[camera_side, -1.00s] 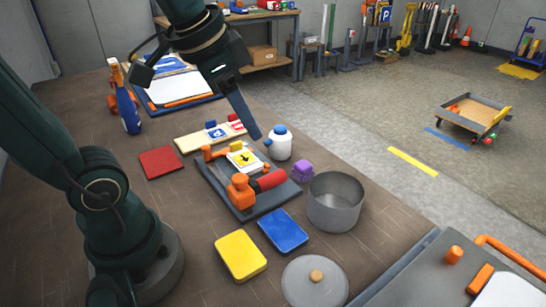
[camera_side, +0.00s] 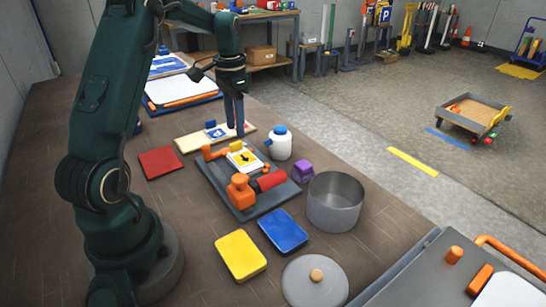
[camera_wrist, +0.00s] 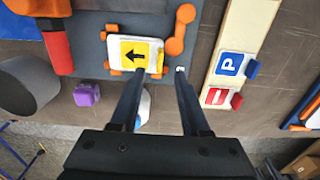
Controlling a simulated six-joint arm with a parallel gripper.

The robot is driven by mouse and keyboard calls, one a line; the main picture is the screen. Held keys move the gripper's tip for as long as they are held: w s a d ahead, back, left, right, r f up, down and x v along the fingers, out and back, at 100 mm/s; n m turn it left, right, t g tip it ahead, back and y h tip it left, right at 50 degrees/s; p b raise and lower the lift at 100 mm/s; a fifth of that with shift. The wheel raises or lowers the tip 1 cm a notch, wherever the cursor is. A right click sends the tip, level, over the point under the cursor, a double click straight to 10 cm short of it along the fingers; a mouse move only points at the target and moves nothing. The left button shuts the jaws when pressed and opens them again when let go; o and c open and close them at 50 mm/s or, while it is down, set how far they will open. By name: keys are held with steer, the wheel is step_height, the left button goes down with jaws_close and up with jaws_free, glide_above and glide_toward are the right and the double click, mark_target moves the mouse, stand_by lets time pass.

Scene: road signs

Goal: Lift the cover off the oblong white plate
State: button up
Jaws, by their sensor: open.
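The oblong white plate (camera_side: 234,150) lies on a dark grey board (camera_side: 213,181); it also shows in the wrist view (camera_wrist: 112,43). On it lies a yellow square with a black arrow (camera_side: 245,158), seen from above in the wrist view (camera_wrist: 135,54). I cannot tell for sure whether this square is the cover. Small orange tabs sit at the plate's edges. My gripper (camera_side: 239,133) points down above the plate's far end. In the wrist view my gripper (camera_wrist: 161,73) is open and empty, one fingertip overlapping the plate's edge.
Orange clamp parts (camera_side: 241,190) and a red cylinder (camera_side: 271,180) lie close to the plate. A white bottle (camera_side: 281,146), purple block (camera_side: 303,172) and grey pot (camera_side: 335,205) stand right of the board. A cream strip with signs (camera_side: 190,142) lies behind it.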

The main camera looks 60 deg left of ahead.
mark_target(237, 142)
steer(key=shift+d+f, duration=0.1)
steer(key=shift+f, duration=2)
jaws_close()
steer(key=shift+r, duration=0.1)
steer(key=shift+r, duration=0.6)
step_height(237, 142, up, 3)
steer(key=shift+f, duration=0.1)
steer(key=s+a+r, duration=0.5)
steer(key=s+r, duration=0.5)
steer(key=shift+s+a+r, duration=0.15)
steer(key=shift+a, duration=0.1)
